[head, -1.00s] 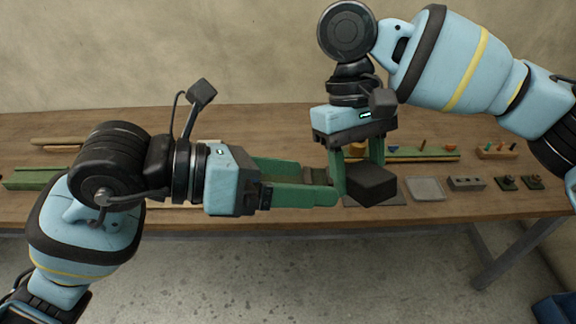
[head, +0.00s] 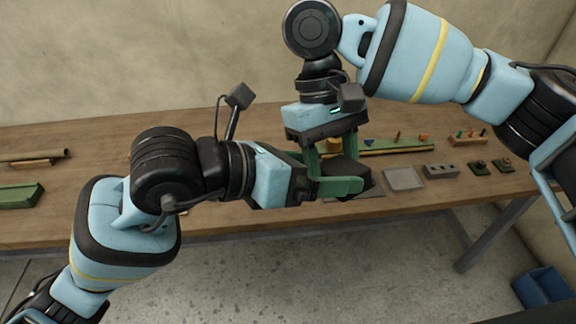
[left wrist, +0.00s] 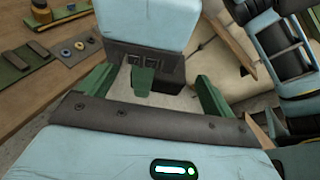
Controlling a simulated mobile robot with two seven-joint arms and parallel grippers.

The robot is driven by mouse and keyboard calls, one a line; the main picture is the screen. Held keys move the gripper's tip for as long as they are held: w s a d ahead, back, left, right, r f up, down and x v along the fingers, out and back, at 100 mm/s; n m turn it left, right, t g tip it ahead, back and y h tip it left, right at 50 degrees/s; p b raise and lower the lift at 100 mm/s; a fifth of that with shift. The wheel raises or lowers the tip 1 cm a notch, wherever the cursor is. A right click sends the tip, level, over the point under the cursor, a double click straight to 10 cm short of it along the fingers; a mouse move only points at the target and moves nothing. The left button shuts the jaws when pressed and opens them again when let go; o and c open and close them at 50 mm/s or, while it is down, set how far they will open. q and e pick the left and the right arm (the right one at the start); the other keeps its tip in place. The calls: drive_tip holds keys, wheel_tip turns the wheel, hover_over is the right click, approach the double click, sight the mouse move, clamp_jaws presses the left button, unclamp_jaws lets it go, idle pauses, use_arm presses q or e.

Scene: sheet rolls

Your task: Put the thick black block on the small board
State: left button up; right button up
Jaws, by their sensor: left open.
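The thick black block (head: 342,168) shows near the table's front edge in the head view, partly hidden by my green fingers. A flat dark sheet (head: 368,193) lies around its lower right. A small light grey board (head: 403,178) lies to the right of the block. My left gripper (head: 345,187) is open, its fingers reaching right, in front of the block. My right gripper (head: 334,160) points down at the block, its fingers apart; whether they grip it is hidden. In the left wrist view my left fingers (left wrist: 155,88) stand wide apart, with part of another gripper between them.
Right of the board are a grey holed block (head: 440,172), small dark green pieces (head: 490,166) and a wooden peg rack (head: 468,138). A green strip (head: 400,150) lies behind. A green channel (head: 20,196) and a roll (head: 35,155) lie far left. My two grippers are close together.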

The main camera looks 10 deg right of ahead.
sight(330, 171)
use_arm(q)
drive_tip(key=shift+x, duration=1.95)
drive_tip(key=c, duration=1.1)
drive_tip(key=shift+c, duration=0.2)
use_arm(e)
drive_tip(key=o, duration=1.1)
drive_tip(key=shift+c, duration=0.2)
drive_tip(key=shift+o, duration=0.3)
drive_tip(key=shift+s+a, duration=0.1)
drive_tip(key=shift+a, duration=0.05)
use_arm(q)
drive_tip(key=shift+f, duration=0.1)
use_arm(e)
drive_tip(key=v, duration=1.2)
drive_tip(key=shift+d, duration=0.2)
